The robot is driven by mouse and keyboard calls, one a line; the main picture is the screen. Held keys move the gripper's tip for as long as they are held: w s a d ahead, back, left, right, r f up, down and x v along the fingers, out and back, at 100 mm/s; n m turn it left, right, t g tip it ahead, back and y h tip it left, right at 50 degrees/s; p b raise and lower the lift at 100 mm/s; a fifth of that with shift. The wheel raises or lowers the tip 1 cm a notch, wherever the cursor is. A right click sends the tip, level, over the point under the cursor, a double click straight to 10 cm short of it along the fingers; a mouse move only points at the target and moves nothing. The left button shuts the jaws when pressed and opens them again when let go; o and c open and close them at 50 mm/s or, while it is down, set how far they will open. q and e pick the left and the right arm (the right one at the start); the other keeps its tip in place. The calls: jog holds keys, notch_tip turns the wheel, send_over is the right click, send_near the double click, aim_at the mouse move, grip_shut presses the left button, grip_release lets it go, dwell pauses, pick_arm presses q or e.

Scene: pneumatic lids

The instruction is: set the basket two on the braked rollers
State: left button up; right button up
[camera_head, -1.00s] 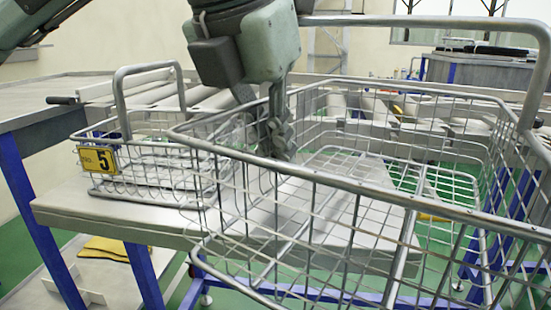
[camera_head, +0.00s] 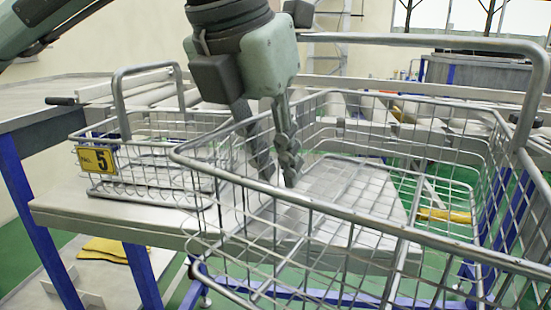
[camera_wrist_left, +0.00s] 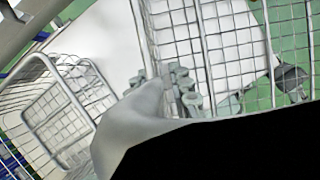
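A large wire basket (camera_head: 400,232) fills the right of the head view, its tall handle (camera_head: 430,40) upright. No number shows on it, so I cannot tell if it is basket two. My left gripper (camera_head: 277,178) points down at its left rim. The two fingers show a gap and look open. I cannot tell whether they touch the wires. The wrist view shows the fingertips (camera_wrist_left: 165,84) beside basket wires. Rollers (camera_head: 210,95) show behind the baskets; whether they are braked is not visible. My right gripper is not in view.
A smaller wire basket with a yellow number 5 tag (camera_head: 97,160) stands left on a pale shelf (camera_head: 120,212) with blue legs. A yellow cloth (camera_head: 105,250) lies on a lower board. A grey bench (camera_head: 490,72) stands at the back right. Green floor shows below.

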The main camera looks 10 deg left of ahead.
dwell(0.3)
pick_arm(q)
jog(key=shift+r, duration=0.1)
pick_arm(e)
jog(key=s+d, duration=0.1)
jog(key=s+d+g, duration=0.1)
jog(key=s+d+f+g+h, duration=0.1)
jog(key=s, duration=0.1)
jog(key=shift+p, duration=0.4)
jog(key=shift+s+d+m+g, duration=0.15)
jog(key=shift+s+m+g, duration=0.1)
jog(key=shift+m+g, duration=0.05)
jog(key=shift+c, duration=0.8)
pick_arm(q)
jog(key=v, duration=1.2)
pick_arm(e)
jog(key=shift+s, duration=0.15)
